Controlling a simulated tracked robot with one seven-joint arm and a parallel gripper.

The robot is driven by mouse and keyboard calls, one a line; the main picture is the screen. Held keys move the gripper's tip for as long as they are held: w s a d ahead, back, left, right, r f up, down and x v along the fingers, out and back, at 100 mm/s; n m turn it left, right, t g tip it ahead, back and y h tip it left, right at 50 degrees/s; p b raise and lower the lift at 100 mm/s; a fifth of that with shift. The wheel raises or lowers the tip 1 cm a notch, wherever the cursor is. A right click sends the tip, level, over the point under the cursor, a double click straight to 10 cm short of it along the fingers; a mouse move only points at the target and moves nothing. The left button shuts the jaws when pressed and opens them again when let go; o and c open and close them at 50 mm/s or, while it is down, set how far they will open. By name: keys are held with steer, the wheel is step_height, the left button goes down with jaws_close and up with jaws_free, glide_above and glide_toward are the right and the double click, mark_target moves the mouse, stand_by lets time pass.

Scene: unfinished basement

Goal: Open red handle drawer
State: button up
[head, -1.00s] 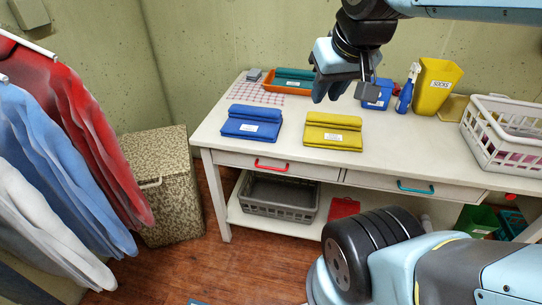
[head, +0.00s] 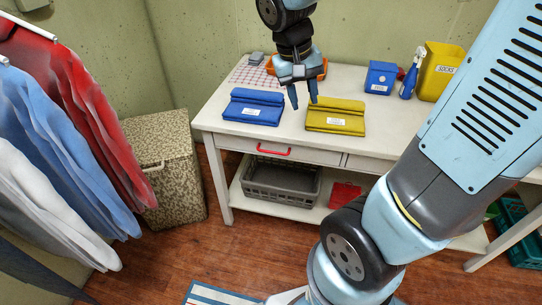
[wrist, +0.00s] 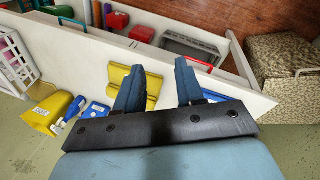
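The drawer with the red handle (head: 273,151) is in the left front of the white table and is shut. The red handle also shows in the wrist view (wrist: 196,64). My gripper (head: 303,106) is above the tabletop, between the blue folded cloth (head: 252,109) and the yellow folded cloth (head: 336,117), behind and above the handle and apart from it. Its two blue fingers point down, spread apart with nothing between them. In the wrist view the fingers (wrist: 160,80) are also apart.
A grey basket (head: 280,183) and a red item (head: 344,194) are on the lower shelf. A blue box (head: 380,78), a spray bottle (head: 408,82) and a yellow bin (head: 440,72) stand at the back right. A speckled hamper (head: 166,180) is left of the table.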

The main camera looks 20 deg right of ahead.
mark_target(271, 155)
steer(key=w+a+f+n+t+h, duration=0.3)
steer(key=a+f+t+h, duration=0.1)
steer(key=f, duration=0.9)
steer(key=w+a+f+n+t+h, duration=0.2)
steer(key=w+a+f+t+h, duration=0.25)
steer(key=f, duration=0.85)
steer(key=w+a+f+n+t+h, duration=0.3)
steer(key=a+f+t+h, duration=0.1)
steer(key=f, duration=0.8)
steer(key=x, duration=1.2)
steer(key=shift+w+d, duration=0.1)
steer(key=shift+d, duration=0.3)
steer(key=shift+c, duration=0.5)
jaws_close()
